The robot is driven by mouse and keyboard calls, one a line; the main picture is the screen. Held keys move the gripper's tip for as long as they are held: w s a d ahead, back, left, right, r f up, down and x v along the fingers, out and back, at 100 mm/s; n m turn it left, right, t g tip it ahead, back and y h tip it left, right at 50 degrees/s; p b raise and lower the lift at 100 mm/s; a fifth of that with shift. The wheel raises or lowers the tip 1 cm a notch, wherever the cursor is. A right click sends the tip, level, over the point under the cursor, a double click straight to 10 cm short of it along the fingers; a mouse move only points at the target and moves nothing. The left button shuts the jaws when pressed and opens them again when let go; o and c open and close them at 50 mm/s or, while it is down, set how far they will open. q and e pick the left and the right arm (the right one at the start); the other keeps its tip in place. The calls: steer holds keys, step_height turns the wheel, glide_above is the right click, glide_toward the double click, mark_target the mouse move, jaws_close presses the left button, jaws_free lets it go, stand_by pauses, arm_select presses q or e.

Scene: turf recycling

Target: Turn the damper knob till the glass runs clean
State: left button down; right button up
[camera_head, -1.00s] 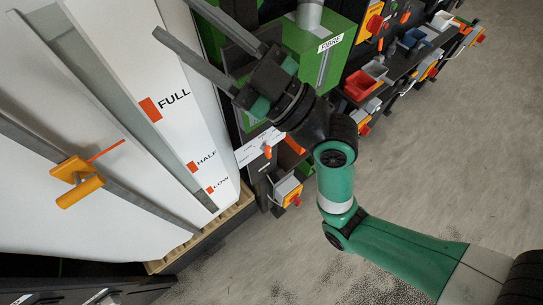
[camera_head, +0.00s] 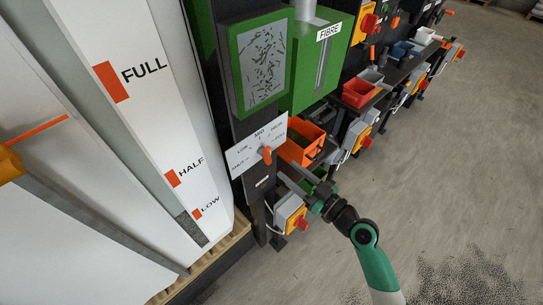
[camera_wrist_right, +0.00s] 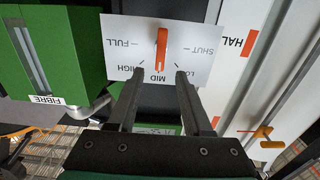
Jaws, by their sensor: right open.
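The damper knob (camera_head: 266,155) is a small orange lever on a white dial plate (camera_head: 243,157) with labels including LOW and MID. In the right wrist view the knob (camera_wrist_right: 160,48) lines up with the MID mark. The green-framed glass (camera_head: 262,68) above the dial shows many dark specks. My right gripper (camera_head: 287,170) is below and right of the dial. In the right wrist view its open fingers (camera_wrist_right: 158,72) point at the dial, spread to either side of the knob's MID end, with nothing between them. My left gripper is not visible.
A green FIBRE box (camera_head: 322,62) stands right of the glass. Orange (camera_head: 302,145) and red (camera_head: 360,88) bins, and a switch box with a red knob (camera_head: 291,214), crowd below. A white panel marked FULL, HALF and LOW (camera_head: 150,110) stands left. Open floor lies right.

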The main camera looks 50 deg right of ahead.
mark_target(270, 156)
steer(key=w, duration=0.8)
steer(key=shift+w+d, duration=0.1)
steer(key=shift+w, duration=0.1)
jaws_close()
